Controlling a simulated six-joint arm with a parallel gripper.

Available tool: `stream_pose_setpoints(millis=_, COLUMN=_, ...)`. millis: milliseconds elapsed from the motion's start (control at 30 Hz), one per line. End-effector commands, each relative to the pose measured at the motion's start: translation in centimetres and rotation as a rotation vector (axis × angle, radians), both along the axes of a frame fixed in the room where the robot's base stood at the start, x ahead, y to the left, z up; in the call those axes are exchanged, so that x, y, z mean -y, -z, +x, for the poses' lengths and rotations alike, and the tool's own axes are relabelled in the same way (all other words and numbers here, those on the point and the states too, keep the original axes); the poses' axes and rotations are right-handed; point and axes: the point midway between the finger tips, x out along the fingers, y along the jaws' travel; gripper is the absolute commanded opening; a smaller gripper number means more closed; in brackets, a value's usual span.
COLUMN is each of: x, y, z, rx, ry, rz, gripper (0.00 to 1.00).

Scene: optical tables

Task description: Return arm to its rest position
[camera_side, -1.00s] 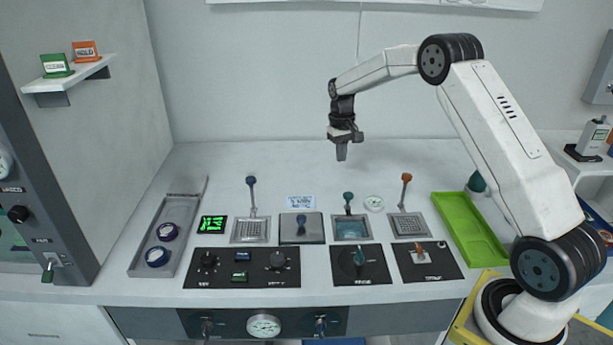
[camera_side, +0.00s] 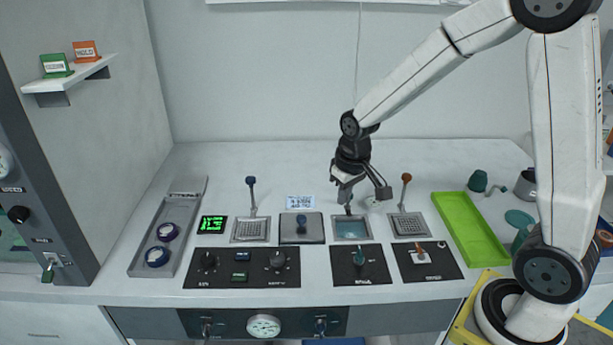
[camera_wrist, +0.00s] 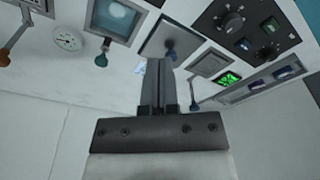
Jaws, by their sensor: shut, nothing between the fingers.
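My gripper (camera_side: 346,203) is shut and empty. In the side view it hangs in front of the teal-windowed square station (camera_side: 351,229) and hides that station's teal-knobbed lever; I cannot tell its exact height above the bench. In the wrist view my gripper (camera_wrist: 160,66) shows its two fingers pressed together, with the bench devices beyond them. The closed grey lid with a blue knob (camera_wrist: 172,45) lies just past the fingertips there.
An orange-knobbed lever (camera_side: 406,179) stands just right of my gripper, and a blue-knobbed lever (camera_side: 251,184) farther left. A green tray (camera_side: 470,230) lies at the right. A grey tray (camera_side: 146,228) with round dark-rimmed pieces is at the left. Space above the bench's back is clear.

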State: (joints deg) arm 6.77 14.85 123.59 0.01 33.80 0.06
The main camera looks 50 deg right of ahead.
Motion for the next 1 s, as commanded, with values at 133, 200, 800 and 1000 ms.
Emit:
stream_pose_setpoints(millis=133, x=-2.0, y=0.2, z=-3.5, rx=0.034, ry=-0.046, rz=-0.003, gripper=0.0)
stream_pose_setpoints(millis=200, x=-2.7, y=0.4, z=-5.0, rx=0.05, ry=-0.064, rz=-0.005, gripper=0.0)
stream_pose_setpoints(millis=800, x=-4.5, y=1.2, z=-9.8, rx=0.097, ry=-0.12, rz=-0.006, gripper=0.0)
stream_pose_setpoints(millis=1000, x=-4.5, y=1.2, z=-9.8, rx=0.096, ry=-0.12, rz=-0.006, gripper=0.0)
